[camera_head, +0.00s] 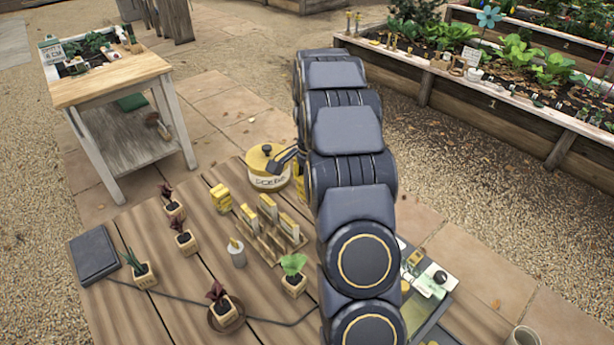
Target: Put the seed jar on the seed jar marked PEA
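No label reading PEA can be made out, and I cannot tell which things are the seed jars. A round pale tin with a yellow lid (267,169) stands at the back of the plank table, with dark lettering too small to read surely. A dark part of my gripper (284,161) shows at the right side of its lid; I cannot tell if it touches. The rest of my gripper is hidden behind my arm, so its opening and anything held are hidden. A yellow thing (299,177) shows partly beside my arm, right of the tin.
A wooden rack (265,245) holds several yellow-and-white packets. Potted seedlings (222,303), a white bottle (237,252) and a dark flat box (94,255) stand on the plank table (180,325). A pale device (432,287) lies right of my arm.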

